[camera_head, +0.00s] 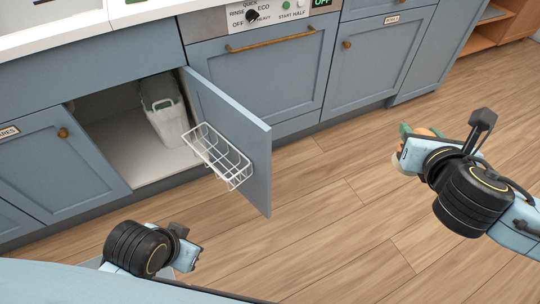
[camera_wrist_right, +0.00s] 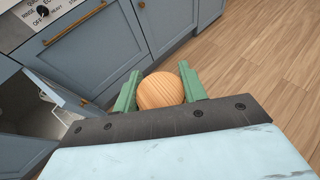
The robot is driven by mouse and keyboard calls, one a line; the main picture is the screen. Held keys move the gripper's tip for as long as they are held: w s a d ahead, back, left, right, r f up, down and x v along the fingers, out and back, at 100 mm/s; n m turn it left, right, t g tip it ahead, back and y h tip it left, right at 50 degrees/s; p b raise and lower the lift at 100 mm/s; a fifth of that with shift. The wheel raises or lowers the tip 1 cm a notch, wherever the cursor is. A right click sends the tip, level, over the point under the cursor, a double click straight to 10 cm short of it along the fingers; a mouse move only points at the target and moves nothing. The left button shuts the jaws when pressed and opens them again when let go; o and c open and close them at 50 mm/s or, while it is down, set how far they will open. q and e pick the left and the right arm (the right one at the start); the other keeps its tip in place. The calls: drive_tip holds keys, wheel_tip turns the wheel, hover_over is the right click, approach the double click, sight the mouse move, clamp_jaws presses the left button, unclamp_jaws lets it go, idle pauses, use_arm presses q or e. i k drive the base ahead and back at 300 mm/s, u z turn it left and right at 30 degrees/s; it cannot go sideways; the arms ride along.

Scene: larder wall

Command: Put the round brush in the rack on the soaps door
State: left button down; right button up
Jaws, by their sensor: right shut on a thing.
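The round brush (camera_wrist_right: 160,91) shows as a round, light wooden top between the green fingers of my right gripper (camera_wrist_right: 159,88) in the right wrist view. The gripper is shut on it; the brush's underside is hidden. In the head view my right gripper (camera_head: 418,134) is over the floor, well right of the open door. A white wire rack (camera_head: 218,157) hangs on the inner face of the open blue cabinet door (camera_head: 258,170); the rack looks empty. I see no soaps label on this door. My left gripper (camera_head: 190,252) is low at left, its fingers not clear.
The open cabinet holds a pale bin (camera_head: 163,112) on its white floor. A dishwasher front (camera_head: 262,75) and closed blue doors are behind. The wooden floor (camera_head: 330,215) between the open door and my right arm is clear.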

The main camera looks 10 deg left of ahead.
sight(217, 160)
drive_tip(key=k, duration=0.45)
drive_tip(key=u, duration=2.5)
drive_tip(key=i, duration=1.55)
drive_tip(key=z, duration=2.5)
drive_tip(key=i, duration=0.5)
drive_tip(key=z, duration=0.05)
